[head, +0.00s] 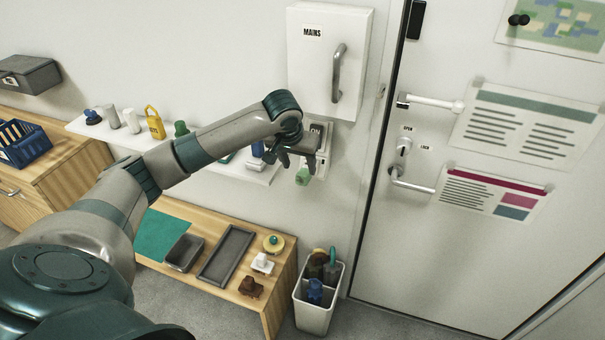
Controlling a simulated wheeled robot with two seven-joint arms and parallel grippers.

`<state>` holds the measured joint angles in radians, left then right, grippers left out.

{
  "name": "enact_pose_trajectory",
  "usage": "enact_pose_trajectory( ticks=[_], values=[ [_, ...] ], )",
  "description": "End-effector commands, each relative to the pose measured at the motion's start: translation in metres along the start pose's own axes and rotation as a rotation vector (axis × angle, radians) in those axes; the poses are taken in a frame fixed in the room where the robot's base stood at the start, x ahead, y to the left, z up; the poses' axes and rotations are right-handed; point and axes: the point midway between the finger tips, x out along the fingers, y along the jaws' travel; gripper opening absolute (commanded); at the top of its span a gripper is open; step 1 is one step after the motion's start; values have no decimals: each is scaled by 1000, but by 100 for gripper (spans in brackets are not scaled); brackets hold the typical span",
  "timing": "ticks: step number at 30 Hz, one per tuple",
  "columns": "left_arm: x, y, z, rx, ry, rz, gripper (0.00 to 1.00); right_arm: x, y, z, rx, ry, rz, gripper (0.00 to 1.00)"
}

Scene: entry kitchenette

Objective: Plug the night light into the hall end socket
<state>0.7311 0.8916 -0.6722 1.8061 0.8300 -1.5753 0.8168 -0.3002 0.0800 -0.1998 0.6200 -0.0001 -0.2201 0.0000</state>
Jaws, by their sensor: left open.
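A small pale-green piece, which looks like the night light (303,176), shows against the wall just below my left gripper (300,158). It is at a white wall plate (321,169), which looks like the socket, to the left of the door. My gripper and wrist hide much of the plate, so I cannot tell how far in the light sits. My left gripper is open, with its fingers just above the green piece. I cannot tell whether they touch it. My right gripper is out of view.
A white MAINS box (322,60) with a grey handle hangs above my wrist, with an ON switch plate (318,129) below it. A white shelf (85,127) runs behind my arm. A wooden bench (208,286) with trays and a white bin (313,318) stand below. The door (450,240) is at right.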

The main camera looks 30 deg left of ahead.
Motion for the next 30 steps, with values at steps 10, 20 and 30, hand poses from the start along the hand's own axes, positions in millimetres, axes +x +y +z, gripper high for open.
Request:
enact_pose_trajectory(
  ticks=[10,20,30],
  values=[
    [54,0,0,-1,-2,-1,52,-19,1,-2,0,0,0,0],
    [82,0,0,0,-1,-1,52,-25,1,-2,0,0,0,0],
    [83,0,0,0,0,-1,47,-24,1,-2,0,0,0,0]
  ],
)
